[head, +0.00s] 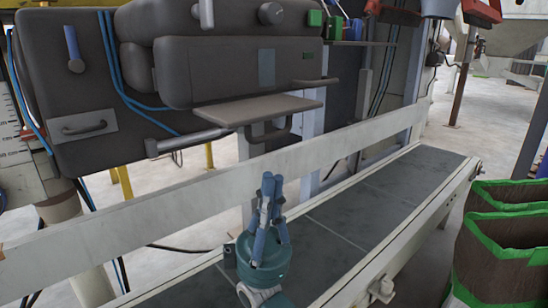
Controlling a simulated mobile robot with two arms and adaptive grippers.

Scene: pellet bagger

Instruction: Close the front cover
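The front cover appears to be the grey-brown flap (258,107) on the machine's front, standing out roughly level below the dark grey housing. A curved handle (266,132) hangs beneath it. My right gripper (273,178) is teal with blue fingers pointing up. It is below the flap, in front of the long pale rail and over the conveyor, apart from the cover. Its fingertips are close together with nothing visible between them, so it looks shut. My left gripper is not in view.
A pale rail (345,142) runs along the conveyor's far side, between my gripper and the machine. The dark conveyor belt (375,195) runs to the upper right. Brown bags with green edges (500,262) stand at the right. Blue hoses hang on the machine's left.

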